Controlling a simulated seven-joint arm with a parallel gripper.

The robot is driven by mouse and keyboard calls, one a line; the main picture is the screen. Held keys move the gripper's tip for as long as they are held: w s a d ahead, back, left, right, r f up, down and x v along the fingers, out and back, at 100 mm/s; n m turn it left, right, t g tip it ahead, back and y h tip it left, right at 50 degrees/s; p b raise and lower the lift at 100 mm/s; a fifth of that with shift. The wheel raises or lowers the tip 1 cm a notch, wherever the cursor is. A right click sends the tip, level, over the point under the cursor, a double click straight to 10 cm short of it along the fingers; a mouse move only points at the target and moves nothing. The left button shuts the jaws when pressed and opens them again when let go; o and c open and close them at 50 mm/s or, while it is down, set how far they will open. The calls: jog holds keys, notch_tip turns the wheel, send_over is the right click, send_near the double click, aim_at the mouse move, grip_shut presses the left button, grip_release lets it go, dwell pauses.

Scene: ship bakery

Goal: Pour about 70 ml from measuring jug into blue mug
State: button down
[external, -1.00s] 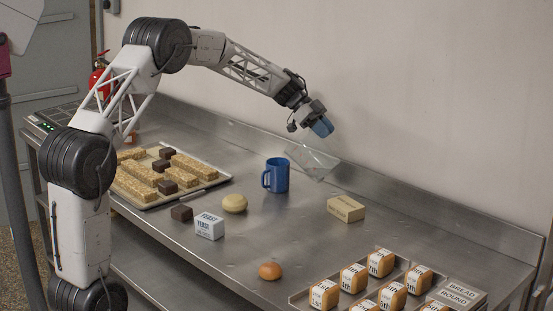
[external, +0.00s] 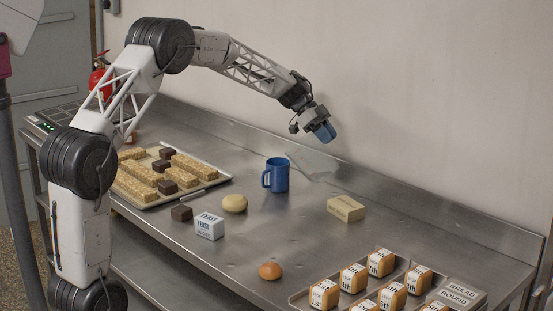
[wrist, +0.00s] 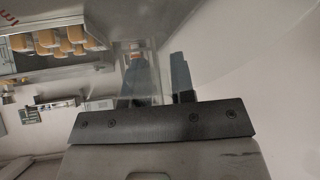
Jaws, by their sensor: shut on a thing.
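The blue mug (external: 280,176) stands upright on the steel counter, its handle to the left; its contents are hidden. My gripper (external: 325,134), with blue fingers, is to the right of the mug and higher in the picture. It is shut on the clear measuring jug (external: 315,165), which shows faintly below the fingers, close to the mug's right side. The jug's exact tilt and liquid level are hard to make out. In the wrist view the jug (wrist: 150,75) is a see-through shape between the fingers (wrist: 156,82). No stream of liquid is visible.
A yeast box (external: 209,226), a pale round bun (external: 234,203) and a tan box (external: 346,208) stand near the mug. A tray of bars (external: 211,181) lies left, a tray of wrapped loaves (external: 298,299) front right. The back wall is close behind the jug.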

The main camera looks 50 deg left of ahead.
aim_at(340, 152)
jog(key=shift+d, duration=0.1)
dwell(0.7)
jog(key=shift+w+d+f+g+y, duration=0.15)
jog(key=shift+d+f+y, duration=0.3)
jog(key=shift+f, duration=0.2)
jog(key=shift+w+d+f+g+y, duration=0.15)
jog(key=shift+d+f+y, duration=0.3)
jog(key=shift+f, duration=0.2)
jog(key=shift+w+d+f+y, duration=0.2)
jog(key=shift+d+f+y, duration=0.2)
jog(key=shift+d+f, duration=0.15)
jog(key=shift+w+d+f+y, duration=0.15)
jog(key=shift+d+f+y, duration=0.25)
jog(key=shift+d+f, duration=0.15)
jog(key=shift+w+d+f+g+y, duration=0.2)
jog(key=shift+d+f+g+y, duration=0.15)
jog(key=shift+d+f+y, duration=0.45)
jog(key=shift+w+d+f+g+y, duration=0.25)
jog(key=shift+d+f+y, duration=0.3)
jog(key=shift+y, duration=0.4)
jog(key=shift+w+d+f+g+y, duration=0.15)
jog(key=shift+d+f+g+y, duration=0.35)
jog(key=shift+d+y, duration=0.3)
jog(key=shift+f, duration=0.1)
